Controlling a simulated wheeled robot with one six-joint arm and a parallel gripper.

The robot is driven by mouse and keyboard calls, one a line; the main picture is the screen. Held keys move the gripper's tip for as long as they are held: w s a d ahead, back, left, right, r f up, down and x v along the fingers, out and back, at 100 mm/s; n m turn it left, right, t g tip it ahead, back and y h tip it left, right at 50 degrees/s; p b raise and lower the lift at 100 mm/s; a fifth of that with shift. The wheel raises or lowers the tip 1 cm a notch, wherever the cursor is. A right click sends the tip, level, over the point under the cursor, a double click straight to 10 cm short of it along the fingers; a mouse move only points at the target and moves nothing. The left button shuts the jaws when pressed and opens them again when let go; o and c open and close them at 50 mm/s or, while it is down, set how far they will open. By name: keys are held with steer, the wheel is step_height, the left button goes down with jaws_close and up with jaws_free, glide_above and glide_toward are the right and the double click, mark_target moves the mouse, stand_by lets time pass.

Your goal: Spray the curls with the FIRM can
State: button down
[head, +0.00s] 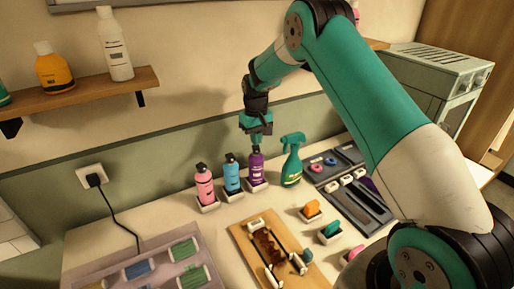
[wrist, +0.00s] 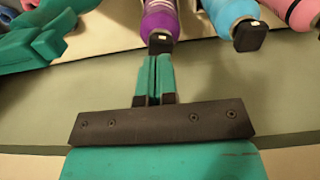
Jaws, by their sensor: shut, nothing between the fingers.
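Three spray cans with black tops stand upright in small white holders: pink (head: 205,186), blue (head: 232,175) and purple (head: 256,168). Their labels are too small to read, so I cannot tell which is FIRM. Brown curls (head: 265,245) lie on a wooden board (head: 246,238) at the front. My gripper (head: 256,142) is shut and empty just above the purple can. In the wrist view, the closed fingertips (wrist: 153,58) are close to the black top of the purple can (wrist: 161,18); I cannot tell whether they touch. The blue can (wrist: 229,12) shows beside it.
A green trigger bottle (head: 292,168) stands close right of the purple can. Small orange, green and pink items sit right of the board. A grey tray (head: 362,205) lies further right, a tray of rollers (head: 110,276) front left. A shelf (head: 85,94) hangs on the wall.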

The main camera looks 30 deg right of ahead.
steer(key=shift+f+b, duration=0.5)
steer(key=shift+f, duration=0.4)
steer(key=shift+r, duration=0.15)
steer(key=shift+r+p, duration=2.2)
steer(key=shift+r, duration=1.15)
